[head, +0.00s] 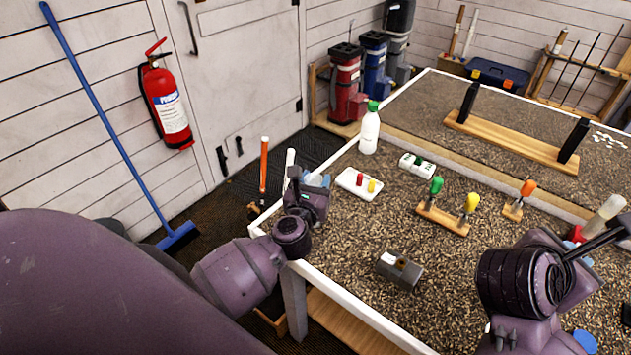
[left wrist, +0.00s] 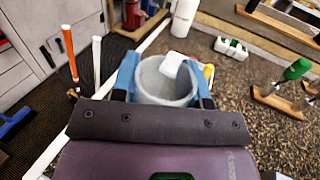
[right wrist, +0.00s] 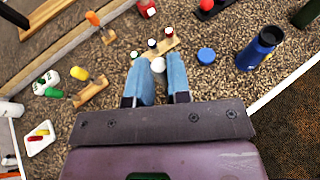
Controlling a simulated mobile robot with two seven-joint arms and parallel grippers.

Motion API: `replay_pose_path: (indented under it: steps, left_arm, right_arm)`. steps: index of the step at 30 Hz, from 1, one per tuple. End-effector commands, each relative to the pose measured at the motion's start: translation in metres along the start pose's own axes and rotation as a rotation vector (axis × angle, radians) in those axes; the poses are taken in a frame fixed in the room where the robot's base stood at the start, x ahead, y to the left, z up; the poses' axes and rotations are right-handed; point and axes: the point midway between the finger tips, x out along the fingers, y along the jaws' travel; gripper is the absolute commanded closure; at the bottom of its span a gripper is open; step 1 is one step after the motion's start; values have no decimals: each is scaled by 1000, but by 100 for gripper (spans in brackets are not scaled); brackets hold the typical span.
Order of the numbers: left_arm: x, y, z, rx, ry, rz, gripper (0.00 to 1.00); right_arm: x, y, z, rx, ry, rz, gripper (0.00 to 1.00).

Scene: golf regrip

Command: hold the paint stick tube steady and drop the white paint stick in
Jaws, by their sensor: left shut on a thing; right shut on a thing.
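My left gripper (left wrist: 165,82) is shut on a grey-white, round tube (left wrist: 150,92), its open mouth facing the left wrist camera. A white piece (left wrist: 172,63) shows at the mouth; I cannot tell whether it is inside or beyond the rim. In the head view the left gripper (head: 314,181) is over the table's left edge, its tube hardly visible. My right gripper (right wrist: 160,72) is shut on a white thing, probably the white paint stick (right wrist: 158,64), with only a rounded end showing between its blue fingers. In the head view the right gripper's fingertips are mostly hidden, at the lower right.
On the speckled table (head: 340,245) stand a white bottle (head: 369,130), a small white tray (head: 358,184), a grey block (head: 399,269) and wooden holders with coloured-handled tools (head: 443,219). A blue bottle (right wrist: 258,48) and blue cap (right wrist: 205,55) are near the right gripper. The table's middle is mostly clear.

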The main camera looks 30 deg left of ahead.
Motion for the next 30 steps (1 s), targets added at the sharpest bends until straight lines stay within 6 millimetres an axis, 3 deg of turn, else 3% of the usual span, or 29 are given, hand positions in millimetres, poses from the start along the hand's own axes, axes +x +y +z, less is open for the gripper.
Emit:
replay_pose_path:
  steps: [7, 8, 14, 23, 30]
  left_arm:
    - [0, 0, 0, 0, 0, 0, 83]
    - [0, 0, 0, 0, 0, 0, 58]
    - [0, 0, 0, 0, 0, 0, 30]
    - [-2, 0, 0, 0, 0, 0, 30]
    - [-28, 0, -1, -3, 3, 1, 30]
  right_arm:
    - [0, 0, 0, 0, 0, 0, 100]
    - [0, 0, 0, 0, 0, 0, 100]
    - [0, 0, 0, 0, 0, 0, 100]
    - [0, 0, 0, 0, 0, 0, 100]
    - [0, 0, 0, 0, 0, 0, 100]
